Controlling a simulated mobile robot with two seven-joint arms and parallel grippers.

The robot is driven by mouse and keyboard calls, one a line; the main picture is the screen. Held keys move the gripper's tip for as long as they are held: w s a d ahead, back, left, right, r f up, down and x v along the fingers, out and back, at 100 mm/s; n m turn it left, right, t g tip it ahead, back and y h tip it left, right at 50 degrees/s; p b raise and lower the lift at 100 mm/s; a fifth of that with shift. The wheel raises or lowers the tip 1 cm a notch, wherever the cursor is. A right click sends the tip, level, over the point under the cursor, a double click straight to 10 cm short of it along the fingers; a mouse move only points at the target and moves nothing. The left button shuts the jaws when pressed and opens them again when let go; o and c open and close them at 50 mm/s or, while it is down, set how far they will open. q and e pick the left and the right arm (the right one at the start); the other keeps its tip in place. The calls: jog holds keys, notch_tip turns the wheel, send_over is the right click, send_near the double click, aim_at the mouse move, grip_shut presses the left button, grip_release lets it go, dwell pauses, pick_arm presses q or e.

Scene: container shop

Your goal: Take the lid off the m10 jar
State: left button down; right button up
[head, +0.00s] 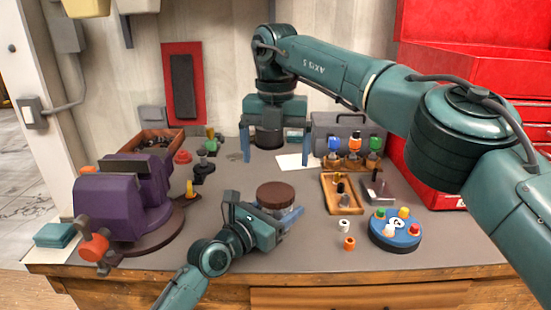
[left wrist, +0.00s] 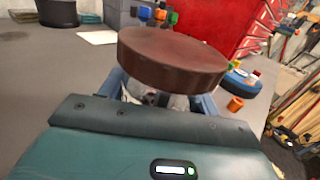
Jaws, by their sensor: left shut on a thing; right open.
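The dark brown round lid (head: 275,194) sits level over the jar near the middle of the bench. It shows large in the left wrist view (left wrist: 172,57). Below it, a clear jar (left wrist: 150,97) with small dark contents is partly visible; I cannot read a label. My left gripper (head: 283,214) reaches in from the front and is shut on the jar, its blue fingers on either side below the lid. The lid hides most of the grip. My right gripper (head: 275,150) points down behind the lid, open and empty, clear of it.
A purple vise (head: 120,205) stands at left. A blue round tray with coloured pieces (head: 395,232), an orange nut (head: 349,243) and a wooden tray (head: 342,205) are at right. A rack of coloured-handled tools (head: 352,163) stands behind. Bare bench lies in front of the lid.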

aim_at(275, 191)
jog(key=m, duration=0.8)
jog(key=shift+m, duration=0.3)
jog(key=m, duration=0.7)
jog(key=shift+m, duration=0.3)
jog(key=shift+f, duration=4)
jog(key=shift+c, duration=0.4)
